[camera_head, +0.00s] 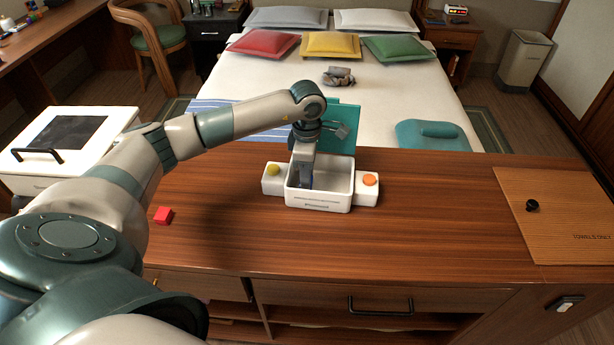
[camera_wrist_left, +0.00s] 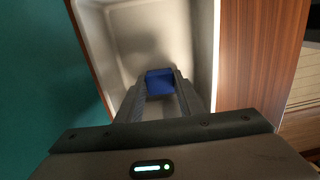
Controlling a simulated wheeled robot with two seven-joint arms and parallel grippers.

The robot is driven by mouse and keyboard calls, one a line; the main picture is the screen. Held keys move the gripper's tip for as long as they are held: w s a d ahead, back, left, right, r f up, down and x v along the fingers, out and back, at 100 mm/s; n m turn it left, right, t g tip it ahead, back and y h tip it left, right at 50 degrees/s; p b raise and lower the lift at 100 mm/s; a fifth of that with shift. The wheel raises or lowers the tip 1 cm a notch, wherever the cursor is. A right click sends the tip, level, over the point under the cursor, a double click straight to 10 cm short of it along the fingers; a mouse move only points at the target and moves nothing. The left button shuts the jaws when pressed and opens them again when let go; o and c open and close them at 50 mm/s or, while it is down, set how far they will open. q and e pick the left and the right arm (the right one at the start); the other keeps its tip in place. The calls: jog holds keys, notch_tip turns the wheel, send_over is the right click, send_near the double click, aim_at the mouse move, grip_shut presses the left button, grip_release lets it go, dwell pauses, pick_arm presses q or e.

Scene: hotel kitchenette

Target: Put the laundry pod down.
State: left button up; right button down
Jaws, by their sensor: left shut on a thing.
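The laundry pod shows as a small blue block (camera_wrist_left: 160,82) between my left fingertips in the left wrist view. My left gripper (camera_head: 304,183) points down into the white box (camera_head: 318,200) on the wooden counter in the head view. It is shut on the pod, inside the box's walls. Whether the pod touches the box floor I cannot tell. The box's teal lid (camera_head: 342,128) stands open at the back. A yellow knob (camera_head: 273,169) and an orange knob (camera_head: 370,179) top its side blocks. My right gripper is not in view.
A red cube (camera_head: 163,215) lies on the counter (camera_head: 430,215) at the left. The counter between box and board is clear. A bed (camera_head: 390,95) stands behind.

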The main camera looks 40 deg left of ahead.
pick_arm(q)
jog(key=shift+f, duration=0.1)
jog(key=o, duration=1)
jog(key=shift+o, duration=0.2)
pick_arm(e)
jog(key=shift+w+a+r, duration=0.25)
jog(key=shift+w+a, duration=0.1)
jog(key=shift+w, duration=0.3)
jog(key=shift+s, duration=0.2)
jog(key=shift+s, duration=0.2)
pick_arm(q)
notch_tip(320, 180, up, 3)
jog(key=shift+r+b, duration=0.1)
jog(key=shift+b, duration=0.25)
notch_tip(320, 180, up, 9)
jog(key=b, duration=0.1)
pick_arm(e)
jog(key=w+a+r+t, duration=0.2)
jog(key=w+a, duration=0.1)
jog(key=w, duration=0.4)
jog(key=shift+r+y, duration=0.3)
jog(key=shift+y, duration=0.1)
